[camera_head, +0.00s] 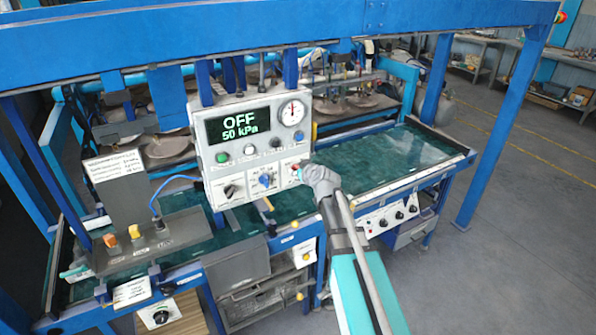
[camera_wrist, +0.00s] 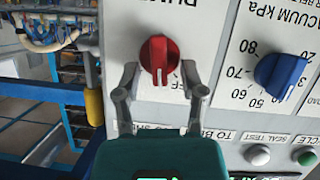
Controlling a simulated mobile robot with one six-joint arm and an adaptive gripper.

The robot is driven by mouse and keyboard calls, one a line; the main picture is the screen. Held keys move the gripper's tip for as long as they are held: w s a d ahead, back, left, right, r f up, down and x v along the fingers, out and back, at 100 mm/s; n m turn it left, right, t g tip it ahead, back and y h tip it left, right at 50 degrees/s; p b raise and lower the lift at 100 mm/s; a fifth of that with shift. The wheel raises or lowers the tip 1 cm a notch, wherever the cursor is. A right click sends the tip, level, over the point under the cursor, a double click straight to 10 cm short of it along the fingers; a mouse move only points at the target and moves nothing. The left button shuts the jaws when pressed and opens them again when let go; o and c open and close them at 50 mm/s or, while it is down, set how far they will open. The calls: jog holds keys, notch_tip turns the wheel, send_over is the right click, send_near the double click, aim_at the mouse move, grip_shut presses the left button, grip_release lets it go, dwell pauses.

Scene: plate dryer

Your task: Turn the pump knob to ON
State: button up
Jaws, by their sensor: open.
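The pump knob is red and sits on the light grey control box (camera_head: 240,150). In the wrist view the red knob (camera_wrist: 158,54) has its raised grip standing upright in the picture, under upside-down, partly cut-off lettering. My gripper (camera_wrist: 160,70) is open, with one finger at each side of the knob's lower part and visible gaps between. I cannot tell how far the fingertips are from the panel. In the head view my gripper (camera_head: 306,172) is at the box's lower right corner and hides much of the knob. The display (camera_head: 239,125) reads OFF and 50 kPa.
A blue vacuum knob (camera_wrist: 281,75) sits beside the red one, and a black knob (camera_head: 231,191) is further left. White (camera_wrist: 257,155) and green (camera_wrist: 307,158) buttons are near. A dial gauge (camera_head: 291,113) is above. A blue beam (camera_head: 250,30) crosses overhead.

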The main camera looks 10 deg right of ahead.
grip_shut()
jog(key=shift+y, duration=0.3)
dwell(0.3)
jog(key=m+y, duration=0.1)
jog(key=m, duration=0.2)
jog(key=shift+w+d+g+y, duration=0.1)
jog(key=shift+d+g+y, duration=0.3)
jog(key=shift+w+d+f+m+y+b, duration=0.15)
jog(key=shift+m+y+b, duration=0.5)
jog(key=shift+m, duration=0.45)
jog(key=shift+s+d+f+m+y+b, duration=0.1)
jog(key=shift+m+y+b, duration=0.55)
jog(key=shift+m, duration=0.45)
jog(key=shift+r, duration=0.1)
